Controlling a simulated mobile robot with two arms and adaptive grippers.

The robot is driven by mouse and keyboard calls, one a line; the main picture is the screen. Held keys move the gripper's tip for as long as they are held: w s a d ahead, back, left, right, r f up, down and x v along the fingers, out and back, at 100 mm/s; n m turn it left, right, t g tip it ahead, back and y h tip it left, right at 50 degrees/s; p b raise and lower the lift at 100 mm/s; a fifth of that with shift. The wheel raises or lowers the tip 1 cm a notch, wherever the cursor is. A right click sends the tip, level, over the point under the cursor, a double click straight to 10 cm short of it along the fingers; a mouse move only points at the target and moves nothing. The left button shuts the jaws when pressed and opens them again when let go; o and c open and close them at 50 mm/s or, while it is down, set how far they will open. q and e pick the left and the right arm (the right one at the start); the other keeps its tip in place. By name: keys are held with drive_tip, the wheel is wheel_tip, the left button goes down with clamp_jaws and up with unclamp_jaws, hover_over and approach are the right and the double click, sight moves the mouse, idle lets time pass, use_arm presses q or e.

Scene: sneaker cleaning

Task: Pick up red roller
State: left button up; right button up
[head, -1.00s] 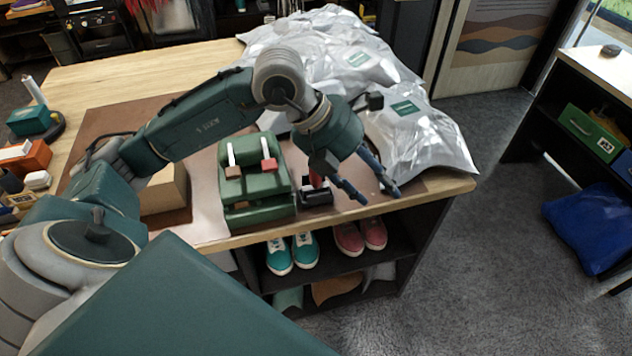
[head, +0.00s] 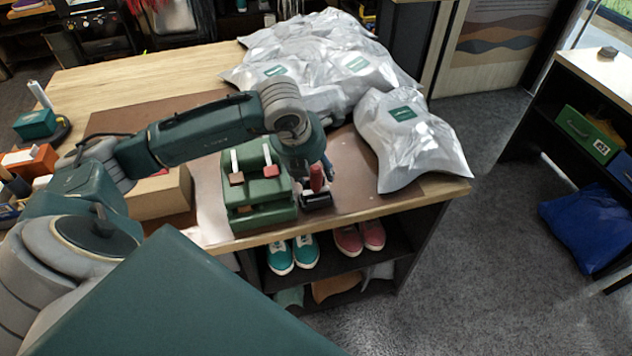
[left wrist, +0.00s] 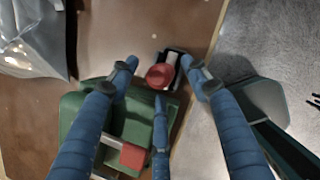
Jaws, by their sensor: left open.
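The red roller (head: 316,178) stands at the front edge of the workbench, its red handle up and its black and white base below. It is just right of the green holder (head: 262,214). In the left wrist view the red roller (left wrist: 160,76) shows from above, its round red top between my spread fingers. My left gripper (head: 325,168) is over the roller, pointing down, and partly hidden behind its own wrist in the head view. In the left wrist view the left gripper (left wrist: 159,68) is open, with no clear contact on the roller. My right gripper is not in view.
The holder carries two white-handled tools, one with a red block (head: 271,171). Silver bags (head: 405,140) lie behind and to the right. A cardboard box (head: 160,196) stands left. Teal shoes (head: 293,253) and red shoes (head: 360,238) sit on the shelf below.

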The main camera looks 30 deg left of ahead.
use_arm(q)
drive_tip(key=shift+x, duration=1.1)
drive_tip(key=c, duration=1.1)
drive_tip(key=shift+c, duration=0.2)
drive_tip(key=shift+r, duration=0.2)
